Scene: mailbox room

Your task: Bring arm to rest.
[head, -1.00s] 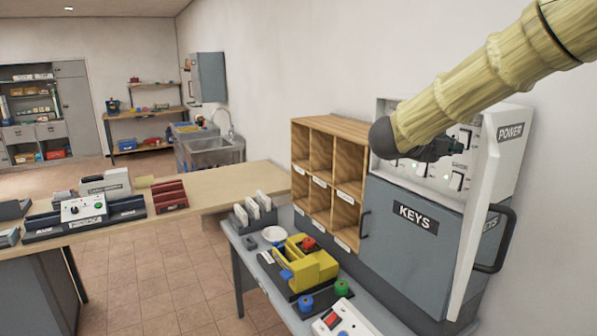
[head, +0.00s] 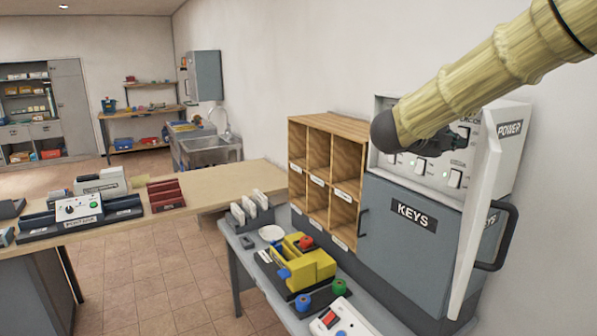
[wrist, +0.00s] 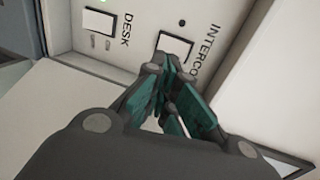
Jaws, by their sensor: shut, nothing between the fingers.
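My gripper (head: 455,143) is at the open power panel (head: 433,178) on the right, in front of its row of white switches. In the wrist view my gripper (wrist: 172,72) is shut and empty. Its fingertips are at the lower edge of the switch labelled INTERCOM (wrist: 175,46), whose label is partly cut off. I cannot tell whether they touch it. The switch labelled DESK (wrist: 98,24) is to its left. My arm reaches in from the upper right in the head view.
The open panel door (head: 478,215) stands out close to the right of my gripper. The grey KEYS cabinet (head: 400,240) is below, with wooden pigeonholes (head: 328,145) to its left. A table with a yellow device (head: 305,262) stands in front. The tiled floor at left is clear.

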